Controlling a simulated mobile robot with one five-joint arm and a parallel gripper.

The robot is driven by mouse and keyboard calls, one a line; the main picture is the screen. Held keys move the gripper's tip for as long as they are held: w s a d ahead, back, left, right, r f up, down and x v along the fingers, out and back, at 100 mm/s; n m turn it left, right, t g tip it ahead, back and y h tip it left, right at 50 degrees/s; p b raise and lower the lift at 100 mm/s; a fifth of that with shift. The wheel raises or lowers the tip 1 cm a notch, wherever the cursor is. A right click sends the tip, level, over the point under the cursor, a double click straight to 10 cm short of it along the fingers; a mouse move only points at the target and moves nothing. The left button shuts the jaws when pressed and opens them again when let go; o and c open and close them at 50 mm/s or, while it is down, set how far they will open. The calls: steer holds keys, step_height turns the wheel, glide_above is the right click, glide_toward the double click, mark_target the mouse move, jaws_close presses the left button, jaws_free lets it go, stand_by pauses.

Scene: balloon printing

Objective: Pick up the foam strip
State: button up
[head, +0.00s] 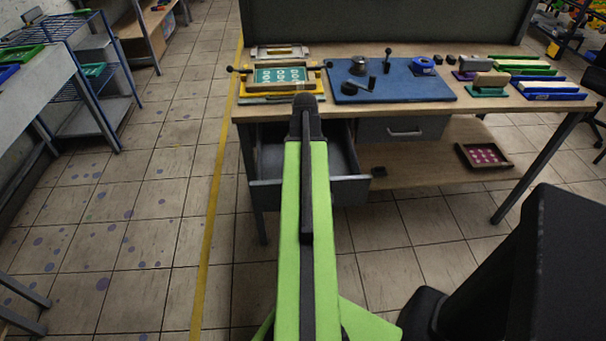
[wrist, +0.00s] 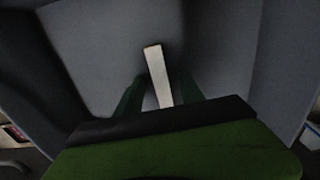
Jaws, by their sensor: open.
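A pale, narrow foam strip (wrist: 156,70) lies in the open grey drawer, which shows in the head view (head: 346,190) and fills most of the wrist view (wrist: 95,40). My gripper (wrist: 161,84) is open, with one dark green finger on each side of the strip. The near end of the strip reaches between the fingers and is hidden behind the gripper body. I cannot tell whether either finger touches it. In the head view my arm covers the gripper and part of the drawer; the strip does not show there.
The drawer hangs under a wooden workbench (head: 478,106), its walls close around my gripper. On the bench are a yellow-framed printing jig (head: 250,88), a blue mat (head: 410,90) and several coloured trays.

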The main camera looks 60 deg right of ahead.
jaws_close()
steer(key=shift+r, duration=0.15)
steer(key=r+p, duration=0.5)
steer(key=shift+s, duration=0.4)
steer(key=s+r+p, duration=0.6)
steer(key=s, duration=0.5)
steer(key=shift+d, duration=0.45)
